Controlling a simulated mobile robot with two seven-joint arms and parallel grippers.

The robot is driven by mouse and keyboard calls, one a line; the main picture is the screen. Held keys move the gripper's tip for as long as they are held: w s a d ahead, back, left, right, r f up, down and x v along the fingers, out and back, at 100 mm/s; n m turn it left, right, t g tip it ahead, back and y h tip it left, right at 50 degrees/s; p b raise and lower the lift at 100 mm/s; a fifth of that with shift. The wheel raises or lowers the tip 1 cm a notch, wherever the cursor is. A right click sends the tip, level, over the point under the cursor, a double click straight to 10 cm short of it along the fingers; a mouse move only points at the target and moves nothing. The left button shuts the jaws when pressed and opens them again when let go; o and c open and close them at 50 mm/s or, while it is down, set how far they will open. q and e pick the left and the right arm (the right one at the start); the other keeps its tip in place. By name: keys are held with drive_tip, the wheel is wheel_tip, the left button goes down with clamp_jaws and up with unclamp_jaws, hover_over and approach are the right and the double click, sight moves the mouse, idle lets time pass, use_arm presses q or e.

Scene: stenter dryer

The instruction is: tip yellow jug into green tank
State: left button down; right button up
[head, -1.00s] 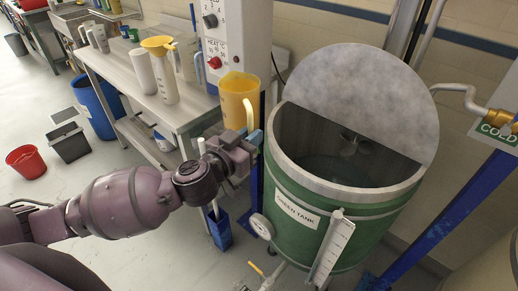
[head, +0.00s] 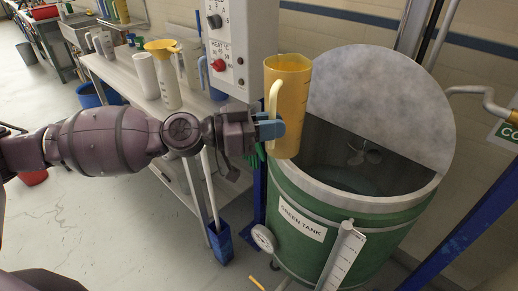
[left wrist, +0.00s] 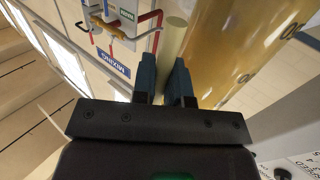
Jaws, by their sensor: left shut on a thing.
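The yellow jug (head: 292,100) is held up in the head view, nearly upright with a slight tilt, over the left rim of the green tank. My left gripper (head: 270,128) is shut on the jug's pale handle. In the left wrist view the blue fingers (left wrist: 166,80) close around the handle (left wrist: 170,42), with the jug body (left wrist: 245,45) beside it. The green tank (head: 310,238) carries a "GREEN TANK" label and a half lid at the back; its front half is open, with a stirrer and liquid inside. The jug's contents are hidden. My right gripper is not visible.
A grey control box (head: 238,45) with knobs stands behind the jug. A bench (head: 130,75) with several bottles and jugs is at the left. A blue holder (head: 221,243) stands on the floor. A gauge scale (head: 341,256) is on the tank's front.

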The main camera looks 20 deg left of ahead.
use_arm(q)
drive_tip(key=s+f+m+g+h+b, duration=0.1)
drive_tip(key=m+g, duration=0.1)
drive_tip(key=g, duration=0.1)
drive_tip(key=s+a+m+g+h+b, duration=0.1)
drive_tip(key=m+g+b, duration=0.1)
drive_tip(key=g, duration=0.1)
drive_tip(key=s+f+m+g+b, duration=0.1)
drive_tip(key=m+g, duration=0.1)
drive_tip(key=g, duration=0.2)
drive_tip(key=shift+s+a+f+m+h, duration=0.25)
drive_tip(key=shift+s+f+m+h, duration=0.05)
drive_tip(key=shift+s+m+h, duration=0.1)
